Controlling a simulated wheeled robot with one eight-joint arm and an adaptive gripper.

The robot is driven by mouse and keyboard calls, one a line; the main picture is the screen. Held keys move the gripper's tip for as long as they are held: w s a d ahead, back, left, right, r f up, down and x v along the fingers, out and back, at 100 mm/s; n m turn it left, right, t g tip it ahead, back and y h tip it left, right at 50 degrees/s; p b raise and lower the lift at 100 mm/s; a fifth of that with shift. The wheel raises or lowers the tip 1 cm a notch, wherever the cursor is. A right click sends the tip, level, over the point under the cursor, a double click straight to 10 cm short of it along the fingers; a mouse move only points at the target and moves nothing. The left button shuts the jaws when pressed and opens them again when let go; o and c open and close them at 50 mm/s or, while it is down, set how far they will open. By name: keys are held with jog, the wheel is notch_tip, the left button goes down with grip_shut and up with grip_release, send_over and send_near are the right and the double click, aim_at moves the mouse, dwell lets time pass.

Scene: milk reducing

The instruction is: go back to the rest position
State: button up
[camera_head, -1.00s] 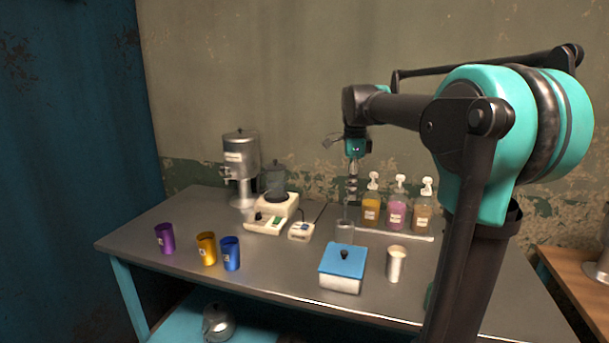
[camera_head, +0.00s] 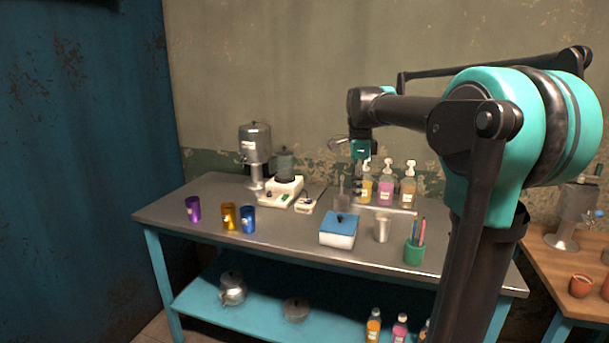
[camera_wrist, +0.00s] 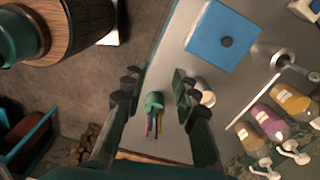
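My gripper (camera_head: 358,182) hangs from my raised arm above the back right of the metal table (camera_head: 290,253), in front of the pump bottles. In the wrist view my gripper (camera_wrist: 155,90) has its two fingers spread apart with nothing held between them. Below, in the gap between them, a green cup with pencils (camera_wrist: 154,101) shows on the table. That green cup also shows in the head view (camera_head: 413,252) near the table's right front edge.
A box with a blue lid (camera_head: 339,225) and a metal cup (camera_head: 381,230) stand mid-table. Purple (camera_head: 193,209), yellow (camera_head: 229,216) and blue (camera_head: 248,220) cups stand left. Pump bottles (camera_head: 386,189) stand behind. A wooden table (camera_head: 572,268) is at the right.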

jog(key=s+d+f+n+t, duration=0.2)
jog(key=s+f+n, duration=0.7)
jog(key=f, duration=0.4)
jog(key=s+d+f+n+t, duration=0.2)
jog(key=s+f+n, duration=0.7)
jog(key=s+f, duration=0.3)
notch_tip(320, 180, down, 2)
jog(key=shift+s+f+n, duration=0.25)
jog(key=shift+s+n, duration=0.05)
jog(key=shift+n, duration=0.1)
